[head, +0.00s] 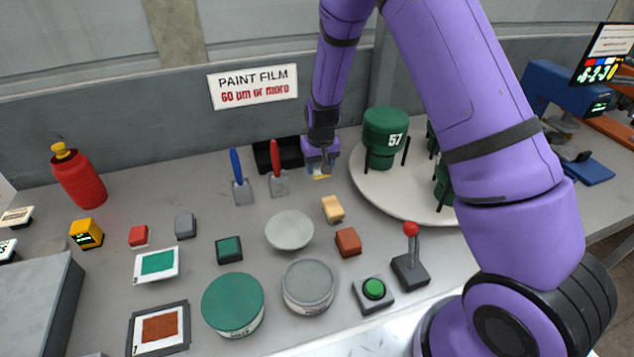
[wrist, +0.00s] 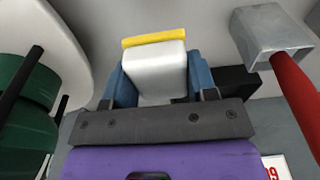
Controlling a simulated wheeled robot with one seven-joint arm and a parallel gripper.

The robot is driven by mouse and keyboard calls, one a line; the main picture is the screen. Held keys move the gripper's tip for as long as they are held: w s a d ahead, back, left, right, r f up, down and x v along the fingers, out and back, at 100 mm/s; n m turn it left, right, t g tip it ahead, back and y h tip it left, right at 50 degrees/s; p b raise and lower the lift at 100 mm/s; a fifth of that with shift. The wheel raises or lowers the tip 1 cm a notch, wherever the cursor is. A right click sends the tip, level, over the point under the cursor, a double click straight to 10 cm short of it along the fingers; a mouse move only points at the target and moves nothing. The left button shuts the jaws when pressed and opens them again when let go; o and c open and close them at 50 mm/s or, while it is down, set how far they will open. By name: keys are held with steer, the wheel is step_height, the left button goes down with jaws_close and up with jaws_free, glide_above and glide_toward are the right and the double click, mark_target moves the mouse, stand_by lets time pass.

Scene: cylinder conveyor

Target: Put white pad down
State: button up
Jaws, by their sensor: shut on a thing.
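My gripper (head: 320,160) is at the back of the table, between the black bin and the round turntable. In the wrist view its two blue fingers (wrist: 160,78) are shut on the white pad (wrist: 156,62), a pale block with a yellow edge strip at its far end. In the head view the gripper mostly hides the pad, with a bit of yellow showing below the fingers. I cannot tell whether the pad touches the table.
The black bin (head: 263,158) and a red-handled scraper (head: 277,180) are just left of my gripper. The turntable (head: 372,190) with green cylinders (head: 384,138) is to the right. A beige block (head: 332,209) and a brown block (head: 348,242) lie in front.

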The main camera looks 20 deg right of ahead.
mark_target(319, 188)
step_height(319, 188, down, 7)
steer(key=shift+r, duration=0.2)
steer(key=shift+s+f, duration=0.1)
steer(key=shift+f, duration=0.25)
